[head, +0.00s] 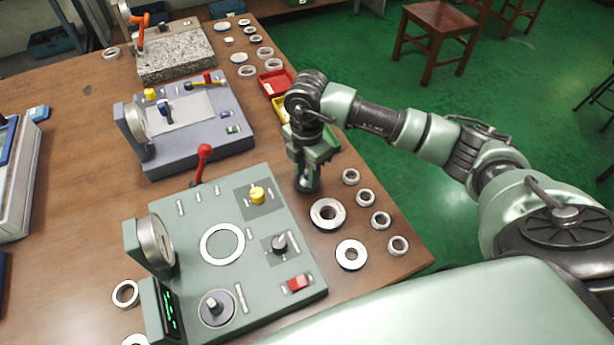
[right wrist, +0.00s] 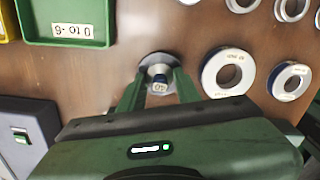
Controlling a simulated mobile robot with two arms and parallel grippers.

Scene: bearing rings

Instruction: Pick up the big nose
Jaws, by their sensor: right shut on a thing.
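The big nose (head: 306,184), a dark round base with a metal stub, stands on the wooden table to the right of the green machine. It also shows in the right wrist view (right wrist: 159,60), with a small label on its stub. My right gripper (head: 304,168) points down over it, with its fingers shut on the stub from both sides; these fingers also show in the right wrist view (right wrist: 158,85). The base appears to be at table level. A smaller-looking nose (head: 214,305) sits on the green machine. My left gripper is not in view.
Large rings (head: 328,214) and several small rings (head: 380,220) lie right of the nose. A green tray (right wrist: 70,38) is close by. A grey-blue machine (head: 190,150) stands behind.

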